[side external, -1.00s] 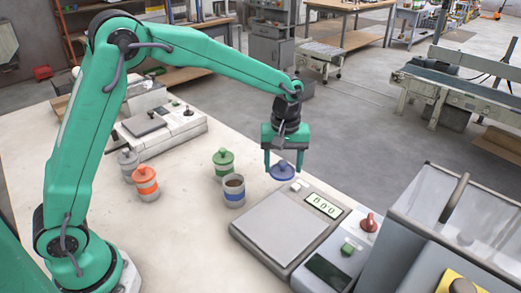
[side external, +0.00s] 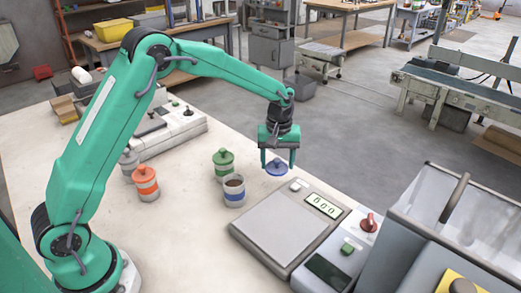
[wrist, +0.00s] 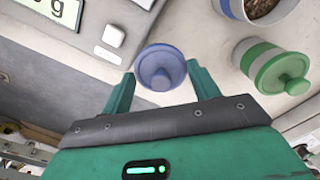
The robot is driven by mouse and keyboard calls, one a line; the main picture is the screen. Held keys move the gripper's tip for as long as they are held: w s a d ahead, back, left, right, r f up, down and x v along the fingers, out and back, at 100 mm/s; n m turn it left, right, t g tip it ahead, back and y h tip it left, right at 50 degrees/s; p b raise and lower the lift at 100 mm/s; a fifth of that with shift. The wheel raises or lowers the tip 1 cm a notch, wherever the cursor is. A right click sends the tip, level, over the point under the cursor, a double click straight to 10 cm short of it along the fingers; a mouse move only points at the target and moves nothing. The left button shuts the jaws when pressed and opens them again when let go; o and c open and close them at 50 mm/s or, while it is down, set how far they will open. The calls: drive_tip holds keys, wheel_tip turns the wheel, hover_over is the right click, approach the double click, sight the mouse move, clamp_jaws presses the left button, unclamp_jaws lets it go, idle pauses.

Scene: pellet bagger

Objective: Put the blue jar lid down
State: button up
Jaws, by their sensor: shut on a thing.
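The blue jar lid (side external: 276,169) is a round disc with a knob on top. My gripper (side external: 278,164) is shut on it, with a finger at either side. In the wrist view the lid (wrist: 160,67) sits between the two fingertips, knob towards the camera. The open jar with a blue band (side external: 234,197) stands to the left and nearer the side camera, filled with brown pellets. How high the lid is above the table is hard to tell.
A green-lidded jar (side external: 223,163) stands beside the open jar. An orange-lidded jar (side external: 146,184) and a grey-lidded jar (side external: 129,161) stand further left. A scale (side external: 285,230) lies to the right. The table (side external: 185,245) is bare at front left.

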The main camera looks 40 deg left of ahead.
sight(272, 169)
drive_tip(key=a+f, duration=0.1)
drive_tip(key=w+a+f, duration=0.1)
drive_tip(key=a, duration=0.1)
drive_tip(key=w+a+f, duration=0.1)
drive_tip(key=shift+w+a, duration=0.15)
drive_tip(key=shift+w, duration=0.1)
drive_tip(key=shift+f, duration=2)
drive_tip(key=shift+f, duration=0.15)
drive_tip(key=o, duration=0.9)
drive_tip(key=shift+o, duration=0.2)
wheel_tip(272, 169, up, 12)
drive_tip(key=shift+r, duration=0.2)
drive_tip(key=shift+r, duration=0.1)
